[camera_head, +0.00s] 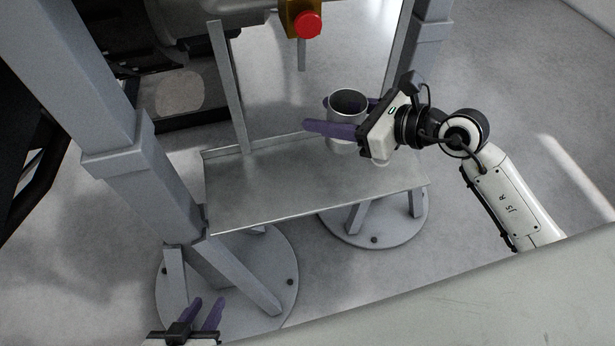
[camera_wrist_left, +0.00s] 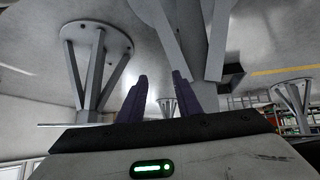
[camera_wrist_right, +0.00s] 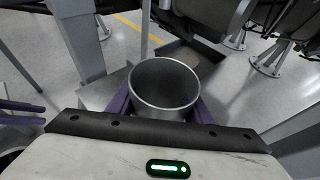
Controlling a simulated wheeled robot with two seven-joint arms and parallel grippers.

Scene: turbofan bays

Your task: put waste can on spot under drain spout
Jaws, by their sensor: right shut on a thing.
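The waste can (camera_head: 346,141) is an open, empty-looking metal cup, roughly upright over the back right part of the metal shelf (camera_head: 290,190). I cannot tell whether its base touches the shelf. My right gripper (camera_head: 318,113) is shut on it, one purple finger on each side. The right wrist view shows its round rim and inside (camera_wrist_right: 165,84) between the fingers. The drain spout (camera_head: 302,55) is a short thin pipe hanging below a red knob (camera_head: 307,24), up and left of the can in the head view. No marked spot is visible. My left gripper (camera_head: 206,314) is open and empty at the bottom left.
Grey stand posts (camera_head: 150,165) flank the shelf at left and right, with round floor plates (camera_head: 260,262) below. A thin upright bar (camera_head: 228,90) rises at the shelf's back left. The shelf's left and middle are bare. A pale surface (camera_head: 440,300) fills the lower right.

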